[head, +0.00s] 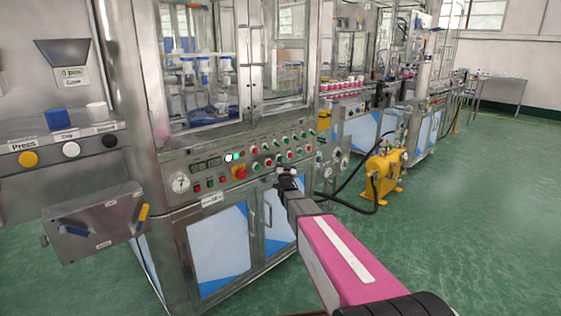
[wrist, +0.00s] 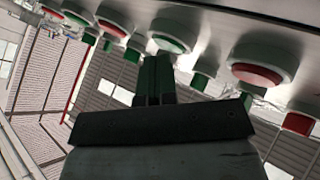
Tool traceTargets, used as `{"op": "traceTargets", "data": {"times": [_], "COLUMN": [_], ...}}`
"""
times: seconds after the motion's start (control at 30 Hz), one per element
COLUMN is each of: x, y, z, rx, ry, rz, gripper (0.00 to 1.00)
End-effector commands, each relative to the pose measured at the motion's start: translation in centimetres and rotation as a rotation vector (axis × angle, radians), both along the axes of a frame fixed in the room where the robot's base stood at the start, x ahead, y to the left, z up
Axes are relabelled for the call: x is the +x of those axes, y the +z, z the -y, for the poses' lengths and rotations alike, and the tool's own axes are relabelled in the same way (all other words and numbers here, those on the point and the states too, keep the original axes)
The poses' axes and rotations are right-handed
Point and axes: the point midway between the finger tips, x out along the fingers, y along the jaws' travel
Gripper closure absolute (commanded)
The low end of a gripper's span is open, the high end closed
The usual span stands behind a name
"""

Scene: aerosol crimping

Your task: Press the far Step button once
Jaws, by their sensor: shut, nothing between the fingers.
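The steel control panel (head: 215,170) of the machine carries rows of small green and red push buttons. No Step label is readable, so I cannot tell which button is the far Step button. My gripper (head: 286,174) is shut and empty, at the lower right part of this panel. In the wrist view, my gripper (wrist: 158,62) has its fingertips just below a round green button (wrist: 172,44) in a pale collar. Whether they touch it I cannot tell. A larger red button (wrist: 257,74) is to the right.
A red mushroom button (head: 239,172) and a gauge (head: 180,183) sit on the panel's left part. A left station has a yellow button (head: 28,159) under a Press label. A yellow pump (head: 384,172) stands on the floor at the right.

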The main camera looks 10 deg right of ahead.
Motion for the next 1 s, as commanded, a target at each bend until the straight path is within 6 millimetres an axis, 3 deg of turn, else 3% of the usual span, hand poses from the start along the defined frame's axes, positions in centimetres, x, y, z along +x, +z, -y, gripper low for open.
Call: {"op": "traceTargets", "data": {"times": [0.73,1.0], "x": [-1.4,-3.1], "y": [0.0,0.0], "z": [1.0,2.1], "rx": [0.000,0.000], "ry": [0.000,0.000], "rz": [0.000,0.000], "gripper": [1.00,1.00]}}
